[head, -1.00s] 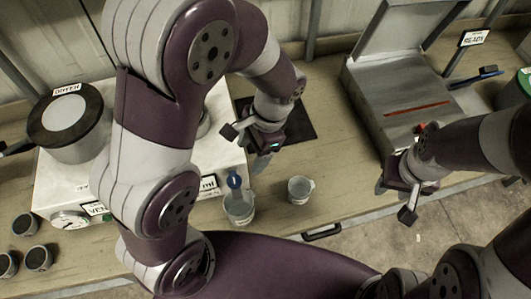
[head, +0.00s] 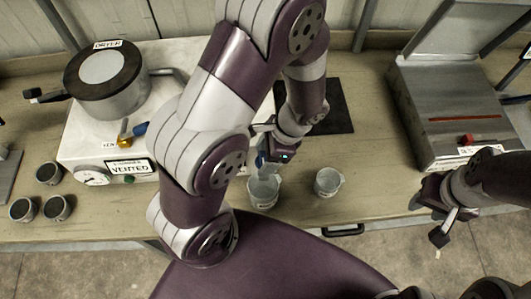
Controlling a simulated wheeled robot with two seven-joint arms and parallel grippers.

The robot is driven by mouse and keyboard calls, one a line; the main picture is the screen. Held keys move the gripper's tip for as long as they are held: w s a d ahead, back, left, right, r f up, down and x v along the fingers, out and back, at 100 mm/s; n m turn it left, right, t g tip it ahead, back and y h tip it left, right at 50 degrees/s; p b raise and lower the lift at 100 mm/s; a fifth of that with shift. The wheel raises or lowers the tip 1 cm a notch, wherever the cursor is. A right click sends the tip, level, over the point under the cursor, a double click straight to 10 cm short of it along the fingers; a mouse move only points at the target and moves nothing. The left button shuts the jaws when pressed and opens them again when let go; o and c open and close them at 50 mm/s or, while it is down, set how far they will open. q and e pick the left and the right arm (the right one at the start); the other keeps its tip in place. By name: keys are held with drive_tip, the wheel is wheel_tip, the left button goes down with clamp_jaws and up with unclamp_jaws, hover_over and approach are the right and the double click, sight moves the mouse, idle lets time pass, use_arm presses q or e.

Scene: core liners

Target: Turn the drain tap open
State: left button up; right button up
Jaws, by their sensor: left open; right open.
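The drain tap shows as a small blue handle (head: 261,160) at the front right of the white unit (head: 84,140), just above a clear beaker (head: 263,191). My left gripper (head: 272,158) is open and right beside the blue handle. Its fingertips are small and partly hidden, so I cannot tell whether they touch the handle or straddle it. The tap's body is mostly hidden by my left arm. My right gripper (head: 441,215) is open and empty, in front of the bench's edge at the right.
A second beaker (head: 328,182) stands right of the first. A dark pot marked DRYER (head: 103,86) and another blue-handled valve (head: 138,129) sit on the white unit. Several dark cups (head: 57,208) stand at the left.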

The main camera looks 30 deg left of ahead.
use_arm(q)
drive_tip(key=c, duration=1.1)
drive_tip(key=shift+o, duration=0.2)
drive_tip(key=n+p, duration=0.1)
drive_tip(key=n+g+p, duration=0.1)
drive_tip(key=n, duration=0.1)
drive_tip(key=shift+w+a+r+h, duration=0.1)
drive_tip(key=shift+w+r+h, duration=0.1)
drive_tip(key=shift+h, duration=0.2)
drive_tip(key=n+h+p, duration=0.1)
drive_tip(key=n, duration=0.2)
drive_tip(key=n+h+p, duration=0.1)
drive_tip(key=n, duration=0.2)
drive_tip(key=shift+a+g+p, duration=0.1)
drive_tip(key=shift+g+p, duration=0.2)
drive_tip(key=shift+g, duration=0.1)
drive_tip(key=n, duration=0.2)
drive_tip(key=n+h+p, duration=0.1)
drive_tip(key=n, duration=0.1)
drive_tip(key=shift+a+h, duration=0.15)
drive_tip(key=shift+h, duration=0.15)
drive_tip(key=shift+a+f+n+h+p, duration=0.1)
drive_tip(key=shift+n+h+p, duration=0.25)
drive_tip(key=shift+n, duration=0.9)
drive_tip(key=shift+f+n+h+p, duration=0.15)
drive_tip(key=shift+n+h, duration=0.3)
drive_tip(key=shift+n, duration=0.8)
drive_tip(key=shift+r+t, duration=0.1)
drive_tip(key=shift+t, duration=0.2)
